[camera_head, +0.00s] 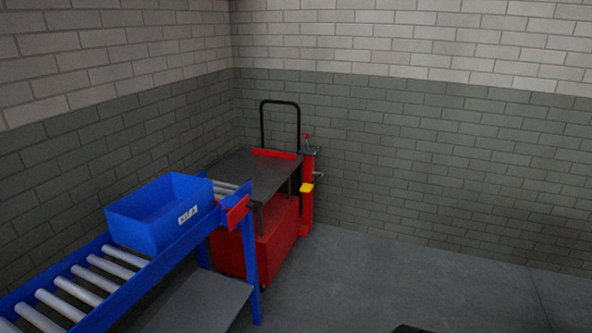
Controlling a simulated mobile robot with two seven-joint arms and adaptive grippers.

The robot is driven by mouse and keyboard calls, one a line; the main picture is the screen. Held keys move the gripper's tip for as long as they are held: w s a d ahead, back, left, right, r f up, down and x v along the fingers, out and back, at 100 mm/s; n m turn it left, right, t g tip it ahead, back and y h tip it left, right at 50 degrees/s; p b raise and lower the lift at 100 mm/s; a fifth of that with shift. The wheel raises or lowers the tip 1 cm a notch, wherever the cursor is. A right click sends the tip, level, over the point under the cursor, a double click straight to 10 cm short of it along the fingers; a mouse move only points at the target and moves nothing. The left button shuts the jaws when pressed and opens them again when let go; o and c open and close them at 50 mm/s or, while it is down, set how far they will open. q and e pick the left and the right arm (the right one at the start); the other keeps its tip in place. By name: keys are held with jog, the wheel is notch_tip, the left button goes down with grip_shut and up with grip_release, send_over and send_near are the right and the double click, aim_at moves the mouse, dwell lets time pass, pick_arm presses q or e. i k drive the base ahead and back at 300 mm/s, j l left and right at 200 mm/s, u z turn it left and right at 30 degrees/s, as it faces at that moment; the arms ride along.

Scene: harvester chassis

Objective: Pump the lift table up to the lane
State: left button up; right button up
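The lift table stands in the corner, with a dark flat top (255,170), a red base (272,243) and a black push handle (281,103) at its back. A red column with a yellow pedal-like part (306,188) and a small red-tipped lever (307,137) is on its right side. The blue roller lane (135,289) runs from the lower left up to the table's near side. The table top looks close to the lane's end in height, but I cannot tell whether they are level.
A blue open bin (150,226) with a white label sits on the lane's rollers near its far end. A red stop plate (237,212) is at the lane's end. Brick walls close off the left and back. The grey floor (400,280) at the right is clear.

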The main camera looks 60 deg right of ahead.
aim_at(306, 187)
jog(key=z, duration=1.5)
jog(key=u, duration=0.25)
jog(key=i+l+u, duration=0.35)
jog(key=l, duration=0.2)
jog(key=i+l+u, duration=0.4)
jog(key=l, duration=0.3)
jog(key=i+l+u, duration=0.2)
jog(key=l, duration=0.15)
jog(key=i+l, duration=0.1)
jog(key=l, duration=0.3)
jog(key=i+l, duration=0.15)
jog(key=l, duration=0.25)
jog(key=i+l, duration=0.1)
jog(key=l, duration=0.35)
jog(key=i+l, duration=0.1)
jog(key=l, duration=0.3)
jog(key=i+l, duration=0.15)
jog(key=l, duration=0.25)
jog(key=i+l+u, duration=0.1)
jog(key=l, duration=0.3)
jog(key=i+l, duration=0.1)
jog(key=l, duration=0.35)
